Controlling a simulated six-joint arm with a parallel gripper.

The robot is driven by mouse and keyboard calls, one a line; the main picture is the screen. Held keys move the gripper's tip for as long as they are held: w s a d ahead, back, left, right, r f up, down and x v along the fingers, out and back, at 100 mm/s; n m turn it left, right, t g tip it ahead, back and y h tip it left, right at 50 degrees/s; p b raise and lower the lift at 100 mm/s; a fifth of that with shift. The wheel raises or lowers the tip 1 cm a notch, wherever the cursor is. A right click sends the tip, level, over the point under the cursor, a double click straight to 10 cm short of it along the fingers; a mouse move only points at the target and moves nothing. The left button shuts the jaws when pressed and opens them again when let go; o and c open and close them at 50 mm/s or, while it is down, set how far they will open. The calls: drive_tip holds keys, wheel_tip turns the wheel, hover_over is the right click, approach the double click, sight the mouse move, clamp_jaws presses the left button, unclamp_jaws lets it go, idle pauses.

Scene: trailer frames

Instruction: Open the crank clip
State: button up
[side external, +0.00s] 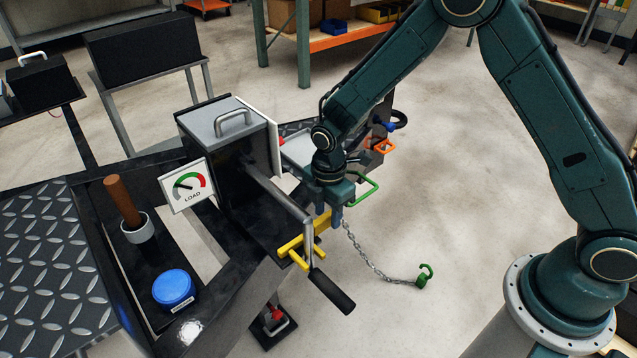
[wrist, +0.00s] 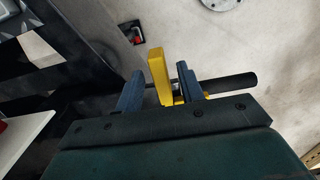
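The crank clip (side external: 295,245) is yellow and sits at the crank (side external: 285,190), near its black handle (side external: 332,291). A yellow bar of the clip rises toward my gripper (side external: 331,212). In the wrist view, this yellow bar (wrist: 159,72) stands between the two blue-grey fingers of my gripper (wrist: 159,84). A gap shows on both sides of the bar, so the fingers look open around it. The crank's black handle (wrist: 231,83) shows behind the right finger. Whether a finger touches the bar is unclear.
The crank comes out of a dark winch box (side external: 225,165) with a load gauge (side external: 187,186) beside it. A blue button (side external: 173,288) and a brown stick (side external: 122,200) stand at left.

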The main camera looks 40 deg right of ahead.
drive_tip(key=shift+f, duration=0.65)
clamp_jaws()
drive_tip(key=shift+w, duration=2)
unclamp_jaws()
wheel_tip(320, 180, up, 14)
